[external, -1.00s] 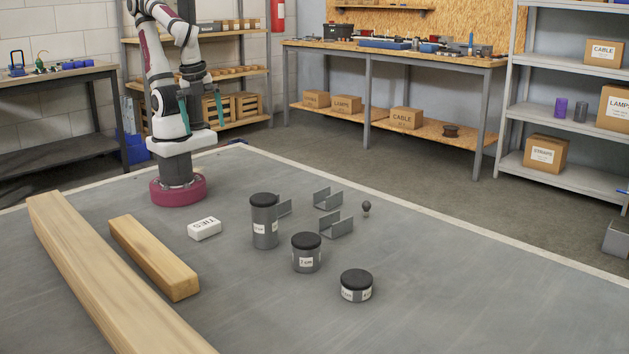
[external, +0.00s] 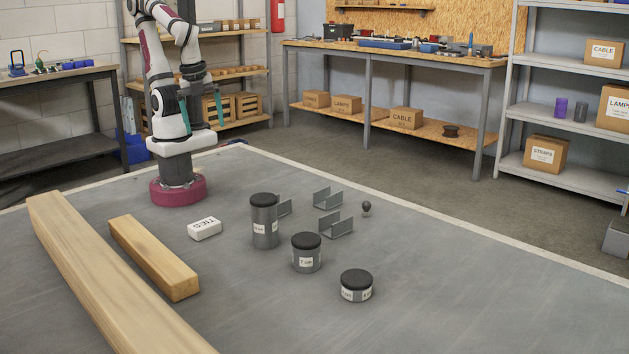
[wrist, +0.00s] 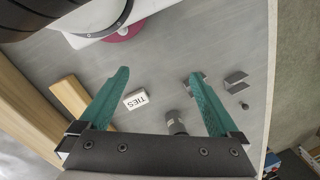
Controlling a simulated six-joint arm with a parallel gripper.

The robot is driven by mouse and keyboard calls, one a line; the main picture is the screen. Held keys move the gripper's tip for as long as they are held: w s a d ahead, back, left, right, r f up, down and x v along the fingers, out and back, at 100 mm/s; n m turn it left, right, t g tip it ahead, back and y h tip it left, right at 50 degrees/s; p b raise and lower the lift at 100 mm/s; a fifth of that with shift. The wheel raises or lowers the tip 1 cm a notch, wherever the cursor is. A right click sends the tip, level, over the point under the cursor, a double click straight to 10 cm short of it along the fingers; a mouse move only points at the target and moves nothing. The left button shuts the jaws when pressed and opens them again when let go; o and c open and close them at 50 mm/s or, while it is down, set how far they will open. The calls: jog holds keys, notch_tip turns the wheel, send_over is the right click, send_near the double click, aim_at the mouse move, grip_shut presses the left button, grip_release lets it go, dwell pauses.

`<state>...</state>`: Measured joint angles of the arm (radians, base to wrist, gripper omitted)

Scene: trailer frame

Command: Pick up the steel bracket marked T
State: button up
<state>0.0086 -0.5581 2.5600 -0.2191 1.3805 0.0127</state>
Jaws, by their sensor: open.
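Three grey steel brackets stand on the bench in the external view: one at the back (external: 327,199), one nearer the front (external: 336,226), and one at the left (external: 286,207), partly hidden behind a tall canister. I cannot read a T on any of them. My gripper (external: 203,124) is open and empty, high above the bench near my base, well to the left of the brackets. In the wrist view my gripper (wrist: 158,73) has its teal fingers wide apart. There one bracket (wrist: 236,79) lies right of the right finger, and another is partly hidden behind that finger.
Three dark-lidded canisters, tall (external: 265,228), medium (external: 306,258) and short (external: 356,291), stand in front of the brackets. A small dark knob (external: 366,208) is right of them. A white TIES box (external: 204,229) and two wooden beams (external: 155,258) (external: 100,270) lie left. Bench right is clear.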

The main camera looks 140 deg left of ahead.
jog(key=m+t+y, duration=0.1)
jog(key=m+y, duration=1.1)
jog(key=m, duration=0.1)
send_over(334, 217)
jog(key=w+d, duration=0.2)
jog(key=d, duration=0.2)
notch_tip(334, 217, down, 13)
notch_tip(334, 217, down, 6)
jog(key=shift+s+d, duration=0.1)
jog(key=shift+a+f, duration=0.8)
jog(key=shift+a, duration=0.6)
grip_shut()
